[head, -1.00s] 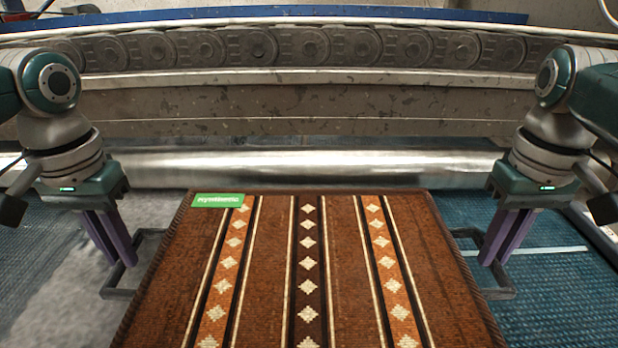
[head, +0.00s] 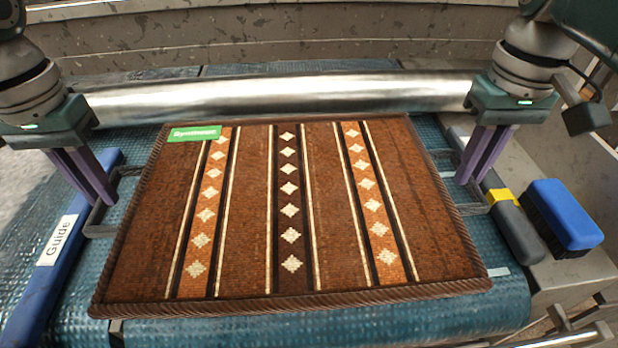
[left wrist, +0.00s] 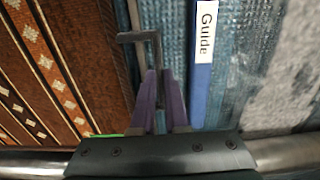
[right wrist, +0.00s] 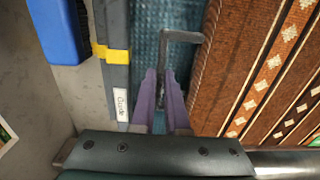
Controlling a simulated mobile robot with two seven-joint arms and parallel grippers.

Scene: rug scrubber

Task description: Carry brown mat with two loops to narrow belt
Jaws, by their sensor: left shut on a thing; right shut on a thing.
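The brown mat (head: 330,210) has striped bands of pale diamonds and a green label near its far left corner. A grey loop (head: 112,205) sticks out from its left side and another grey loop (head: 468,190) from its right. My left gripper (head: 105,200) is shut on the left loop, which shows in the left wrist view (left wrist: 150,45). My right gripper (head: 468,180) is shut on the right loop, also seen in the right wrist view (right wrist: 180,38). The mat is over the blue narrow belt (head: 430,312); I cannot tell whether it touches it.
A blue guide (head: 62,245) labelled "Guide" runs along the belt's left side. A grey guide with a yellow band (head: 515,228) lies along the right, beside a blue brush (head: 565,215). A metal roller (head: 280,95) crosses behind the mat.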

